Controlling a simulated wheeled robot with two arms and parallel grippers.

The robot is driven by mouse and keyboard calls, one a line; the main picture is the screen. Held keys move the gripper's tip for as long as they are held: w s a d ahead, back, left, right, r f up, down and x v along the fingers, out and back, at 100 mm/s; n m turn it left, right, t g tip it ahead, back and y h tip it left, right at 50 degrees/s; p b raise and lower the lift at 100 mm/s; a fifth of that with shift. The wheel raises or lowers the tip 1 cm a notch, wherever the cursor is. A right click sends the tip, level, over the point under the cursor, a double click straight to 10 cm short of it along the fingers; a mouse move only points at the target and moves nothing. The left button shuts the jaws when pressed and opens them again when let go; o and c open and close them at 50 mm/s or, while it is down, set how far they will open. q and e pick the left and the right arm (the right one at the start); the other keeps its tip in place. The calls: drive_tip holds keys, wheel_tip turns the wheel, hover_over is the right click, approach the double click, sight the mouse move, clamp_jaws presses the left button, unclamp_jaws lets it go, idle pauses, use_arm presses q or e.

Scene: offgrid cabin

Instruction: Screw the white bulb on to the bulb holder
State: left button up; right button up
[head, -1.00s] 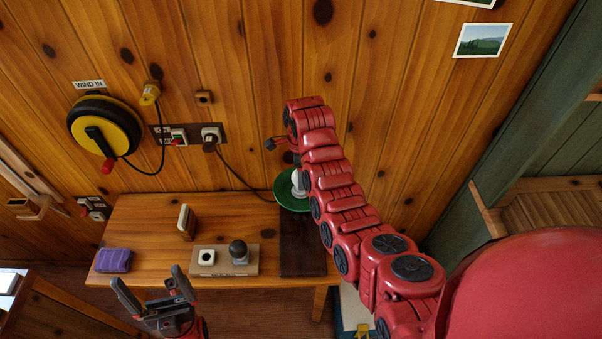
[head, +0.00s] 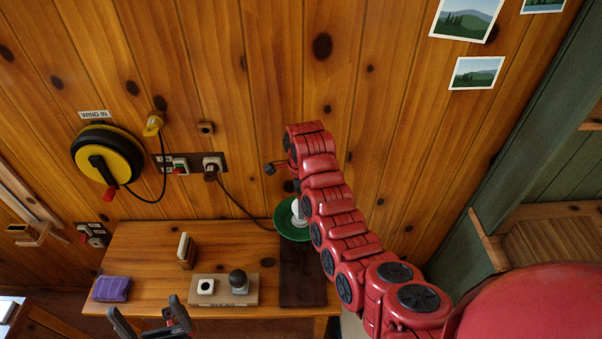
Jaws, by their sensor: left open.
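A white bulb-like piece (head: 298,209) shows above a round green disc (head: 287,230) at the back right of the wooden table. My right arm covers part of both, so I cannot tell whether the piece is seated there or held. My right gripper (head: 297,187) is mostly hidden behind its own red arm, just above the white piece; its jaws cannot be made out. My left gripper (head: 146,309) is open and empty at the bottom edge of the view, in front of the table. The bulb holder cannot be clearly made out.
On the wooden table (head: 222,248) are a purple cloth (head: 112,289), an upright wooden block (head: 186,252), and a board (head: 222,298) with a dark knob (head: 238,280). A dark strip (head: 303,270) lies at right. A cable runs from the wall socket (head: 212,166).

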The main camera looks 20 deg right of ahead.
wheel_tip(320, 180, up, 8)
drive_tip(key=p, duration=0.3)
drive_tip(key=shift+d+f, duration=0.1)
drive_tip(key=shift+f, duration=0.15)
wheel_tip(320, 180, up, 8)
drive_tip(key=shift+f, duration=0.25)
